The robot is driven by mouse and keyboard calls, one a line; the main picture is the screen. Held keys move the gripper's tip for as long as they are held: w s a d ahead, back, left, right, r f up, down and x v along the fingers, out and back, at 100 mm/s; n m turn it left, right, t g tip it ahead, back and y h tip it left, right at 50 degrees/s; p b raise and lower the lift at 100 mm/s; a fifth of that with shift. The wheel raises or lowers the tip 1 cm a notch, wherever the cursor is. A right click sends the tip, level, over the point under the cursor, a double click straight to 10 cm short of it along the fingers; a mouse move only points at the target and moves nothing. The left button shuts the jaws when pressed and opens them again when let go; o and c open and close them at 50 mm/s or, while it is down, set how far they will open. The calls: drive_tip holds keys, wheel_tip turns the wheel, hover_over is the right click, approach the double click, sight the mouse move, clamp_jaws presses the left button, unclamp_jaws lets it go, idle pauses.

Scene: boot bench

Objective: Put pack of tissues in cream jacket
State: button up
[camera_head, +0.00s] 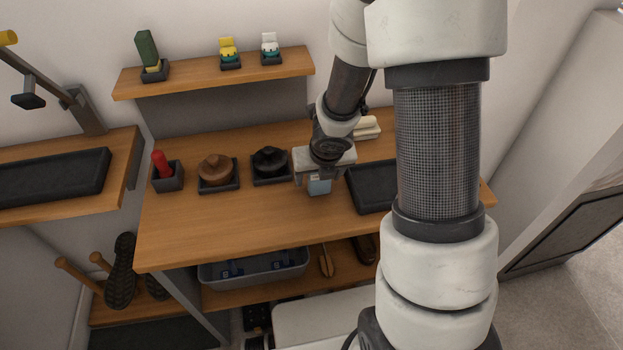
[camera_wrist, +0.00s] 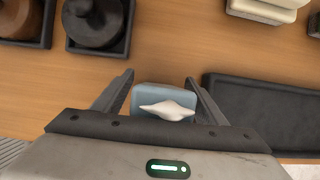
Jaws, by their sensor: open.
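The pack of tissues (camera_wrist: 165,93) is light blue with a white tissue poking out of its top. It sits on the wooden bench top (camera_head: 215,225), and its blue side (camera_head: 319,187) shows in the head view below my gripper. My gripper (camera_wrist: 160,77) is open, with one finger on each side of the pack. I cannot tell whether either finger touches it. A cream, folded-looking thing (camera_head: 367,128) lies at the back of the bench, partly behind my arm. It also shows at the top right of the wrist view (camera_wrist: 264,10). I cannot tell whether it is the cream jacket.
A black tray (camera_head: 370,188) lies right of the pack, partly hidden by my arm. Left of it are a black round item (camera_head: 269,160), a brown one (camera_head: 215,169) and a red item (camera_head: 161,163) in holders. A shelf (camera_head: 190,84) hangs behind. The bench's front left is clear.

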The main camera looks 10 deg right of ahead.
drive_tip(key=shift+w+f, duration=0.25)
drive_tip(key=shift+f, duration=0.2)
drive_tip(key=shift+s+r, duration=0.1)
drive_tip(key=c, duration=1.2)
